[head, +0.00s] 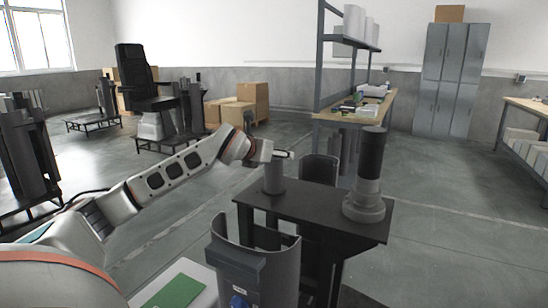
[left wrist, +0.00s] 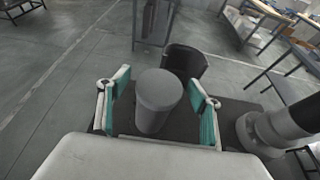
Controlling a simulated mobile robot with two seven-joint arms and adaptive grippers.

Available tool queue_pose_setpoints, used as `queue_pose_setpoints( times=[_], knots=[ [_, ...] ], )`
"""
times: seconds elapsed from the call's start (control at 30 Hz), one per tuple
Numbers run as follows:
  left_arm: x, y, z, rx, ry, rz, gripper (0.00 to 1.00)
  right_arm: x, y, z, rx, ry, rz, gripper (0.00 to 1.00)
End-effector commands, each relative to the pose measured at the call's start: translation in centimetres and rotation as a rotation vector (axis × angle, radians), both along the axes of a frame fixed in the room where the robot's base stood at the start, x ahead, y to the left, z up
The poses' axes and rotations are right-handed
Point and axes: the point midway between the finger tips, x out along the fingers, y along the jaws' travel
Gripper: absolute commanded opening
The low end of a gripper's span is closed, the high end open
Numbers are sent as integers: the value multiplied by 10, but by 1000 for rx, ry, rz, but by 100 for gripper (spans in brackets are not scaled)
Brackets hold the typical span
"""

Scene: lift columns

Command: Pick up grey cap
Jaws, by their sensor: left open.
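The grey cap (head: 273,180) is a plain upright cylinder standing on the dark table (head: 310,213) near its back left part. My left gripper (head: 282,154) is at the top of the cap in the head view. In the left wrist view, the cap (left wrist: 158,92) sits between the two teal-padded fingers of my left gripper (left wrist: 159,90), with a gap visible on each side. The gripper is open. My right gripper is not in view.
A tall dark column on a grey round base (head: 364,207) stands at the table's right end. A black curved shell (head: 319,169) stands behind the cap. A larger grey shell (head: 254,265) is in front of the table. Open floor lies to the right.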

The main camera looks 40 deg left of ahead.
Motion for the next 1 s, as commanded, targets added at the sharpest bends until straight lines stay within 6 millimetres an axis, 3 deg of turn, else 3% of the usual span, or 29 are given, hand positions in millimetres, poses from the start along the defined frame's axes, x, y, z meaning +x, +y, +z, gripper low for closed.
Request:
queue_pose_setpoints(
  times=[0.1, 0.27, 0.67, 1.0],
  knots=[
    [0, 0, 0, 0, 0, 0, 64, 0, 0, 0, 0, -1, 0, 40],
    [0, 0, 0, 0, 1, 0, 23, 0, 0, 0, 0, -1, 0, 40],
    [-1, 0, 8, 0, -2, 1, 22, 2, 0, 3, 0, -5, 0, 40],
    [-1, 0, 74, -2, -11, 1, 22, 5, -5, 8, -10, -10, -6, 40]
  ],
)
